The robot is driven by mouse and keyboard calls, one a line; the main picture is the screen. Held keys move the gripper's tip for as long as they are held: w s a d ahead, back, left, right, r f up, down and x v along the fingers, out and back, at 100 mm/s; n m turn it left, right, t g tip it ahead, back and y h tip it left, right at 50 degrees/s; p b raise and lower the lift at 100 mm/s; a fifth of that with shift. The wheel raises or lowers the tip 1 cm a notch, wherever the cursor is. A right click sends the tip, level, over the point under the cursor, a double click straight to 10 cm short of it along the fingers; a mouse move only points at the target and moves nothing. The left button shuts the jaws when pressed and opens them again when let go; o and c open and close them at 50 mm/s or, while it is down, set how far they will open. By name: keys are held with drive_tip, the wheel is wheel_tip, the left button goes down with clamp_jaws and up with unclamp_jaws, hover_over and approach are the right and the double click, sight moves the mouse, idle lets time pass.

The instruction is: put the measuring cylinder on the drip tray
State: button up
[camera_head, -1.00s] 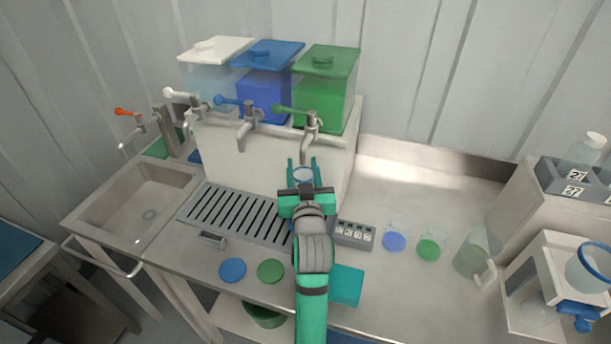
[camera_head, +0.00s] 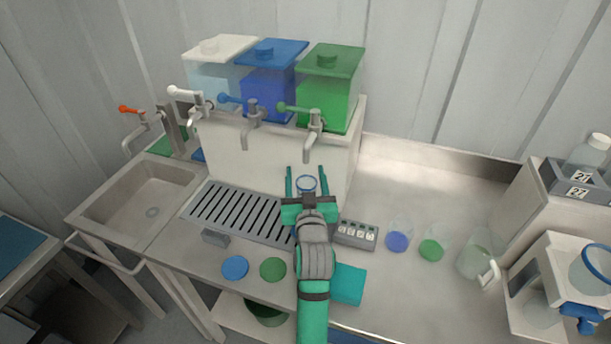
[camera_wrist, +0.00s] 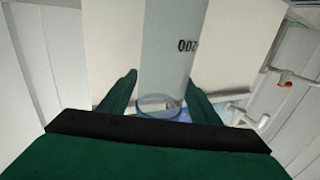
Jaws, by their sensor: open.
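The measuring cylinder is clear with a blue rim (camera_head: 306,182). In the wrist view the cylinder (camera_wrist: 168,50) shows dark number marks and stands between my fingers, with a gap on each side. My gripper (camera_head: 306,172) is open around its upper part, near the right end of the drip tray. The drip tray (camera_head: 207,207) is a dark-slotted metal grate below the taps. My gripper and arm hide the cylinder's base in the head view, so I cannot tell whether it rests on the tray.
The green tap (camera_head: 312,140) hangs just behind the cylinder. A grey block with buttons (camera_head: 356,234), two beakers (camera_head: 398,238) (camera_head: 432,245) and a jug (camera_head: 474,262) stand to the right. Blue and green discs (camera_head: 235,267) (camera_head: 273,269) lie in front.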

drive_tip(key=s, duration=1.2)
drive_tip(key=shift+d, duration=0.45)
